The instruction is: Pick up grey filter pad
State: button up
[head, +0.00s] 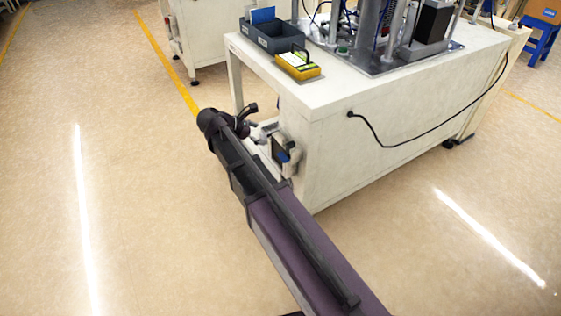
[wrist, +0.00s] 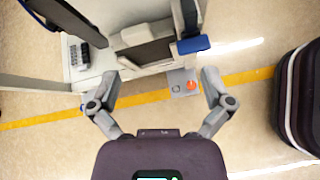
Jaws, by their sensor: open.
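I cannot make out a grey filter pad for certain in either view. My gripper (wrist: 160,76) is open in the wrist view, its two grey fingers spread wide with nothing between them in their grasp. In the head view my gripper (head: 262,132) is at the end of my arm, beside the left end of the white bench (head: 340,150) and below its top. A grey bin (head: 272,37) with a blue card (head: 263,15) stands on the bench top; the bin's contents are not clear.
A machine on a metal plate (head: 385,58) fills the back of the bench. A black cable (head: 400,145) hangs down the bench front. The floor at left is clear.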

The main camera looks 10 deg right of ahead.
aim_at(278, 136)
jog(key=shift+w+a+f+n+t+h+b, duration=0.5)
jog(key=shift+w+a+f+n+h+b, duration=0.2)
jog(key=shift+w+a+f+n+b, duration=0.65)
jog(key=shift+s+r, duration=0.1)
jog(key=shift+r, duration=0.05)
jog(key=b+x, duration=0.4)
jog(key=x, duration=0.4)
jog(key=shift+a, duration=0.1)
jog(key=shift+d, duration=0.35)
jog(key=shift+w+b+x, duration=0.2)
jog(key=shift+b+x, duration=0.5)
jog(key=shift+x, duration=0.65)
jog(key=shift+w+b+x, duration=0.2)
jog(key=shift+b+x, duration=0.5)
jog(key=shift+x, duration=0.6)
jog(key=shift+a+r, duration=0.1)
